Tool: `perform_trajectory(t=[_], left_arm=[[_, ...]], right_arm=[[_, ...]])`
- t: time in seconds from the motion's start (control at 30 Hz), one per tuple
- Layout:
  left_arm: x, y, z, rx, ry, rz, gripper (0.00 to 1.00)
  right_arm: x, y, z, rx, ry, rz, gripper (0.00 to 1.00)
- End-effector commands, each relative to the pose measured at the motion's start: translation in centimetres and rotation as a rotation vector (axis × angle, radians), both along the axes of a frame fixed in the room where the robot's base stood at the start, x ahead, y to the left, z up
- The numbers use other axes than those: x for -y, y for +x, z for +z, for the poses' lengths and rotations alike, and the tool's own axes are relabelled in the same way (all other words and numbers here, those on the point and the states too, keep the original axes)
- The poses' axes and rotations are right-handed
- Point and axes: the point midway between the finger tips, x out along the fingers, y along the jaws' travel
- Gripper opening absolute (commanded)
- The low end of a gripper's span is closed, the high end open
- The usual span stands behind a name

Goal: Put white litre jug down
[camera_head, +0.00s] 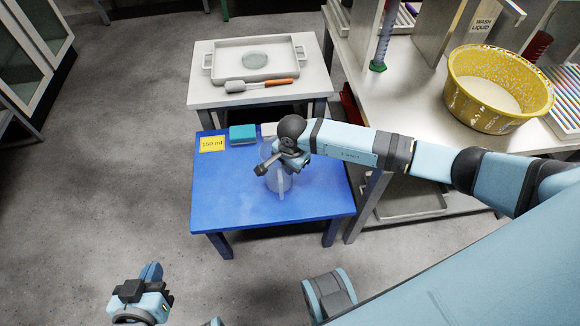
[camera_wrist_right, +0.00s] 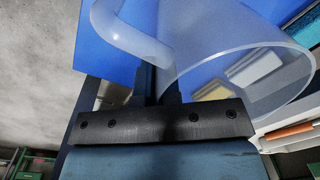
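The white litre jug (camera_head: 279,181) is see-through and appears over the blue table (camera_head: 225,197), below my right gripper. In the right wrist view the jug (camera_wrist_right: 232,50) fills the upper right, its round rim facing the camera and its curved handle (camera_wrist_right: 140,42) reaching down to the fingers. My right gripper (camera_head: 265,167) seems shut on the handle; its wrist hides part of the jug. I cannot tell whether the jug's base touches the table. My left gripper (camera_head: 140,308) is low at the lower left, away from the table; its fingers are unclear.
A yellow "150 ml" note (camera_head: 212,144), a teal sponge block (camera_head: 243,134) and a partly hidden pale block (camera_head: 269,130) lie along the blue table's back edge. Behind stands a table with a white tray (camera_head: 284,72) and a spatula (camera_head: 259,85). A yellow basin (camera_head: 470,108) is right. The blue table's front left is clear.

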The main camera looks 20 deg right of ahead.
Motion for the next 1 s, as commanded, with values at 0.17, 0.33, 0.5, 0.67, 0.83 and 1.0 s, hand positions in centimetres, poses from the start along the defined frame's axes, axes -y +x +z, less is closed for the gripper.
perform_trajectory(t=[0.17,0.33,0.5,0.67,0.83,1.0], left_arm=[[0.0,0.0,0.4,0.006,-0.002,0.0,0.0],[0.1,0.0,-0.1,0.004,-0.004,0.0,0.0],[0.2,0.1,0.1,0.01,-0.008,-0.003,0.0],[0.2,0.1,0.1,0.011,-0.008,-0.003,0.0],[0.2,0.1,0.5,0.011,-0.005,-0.004,0.0],[0.0,0.1,0.6,0.002,0.005,-0.001,0.0]], right_arm=[[0.0,0.1,-0.1,0.002,0.001,0.0,0.0],[0.0,0.1,-0.4,0.001,0.0,0.0,0.0],[0.0,0.0,-0.4,0.001,0.0,0.0,0.3],[0.0,0.0,-0.4,0.001,0.0,0.0,0.3],[0.0,0.0,0.0,0.001,0.0,0.0,0.3],[0.1,0.1,2.3,0.005,0.0,0.002,0.3]])
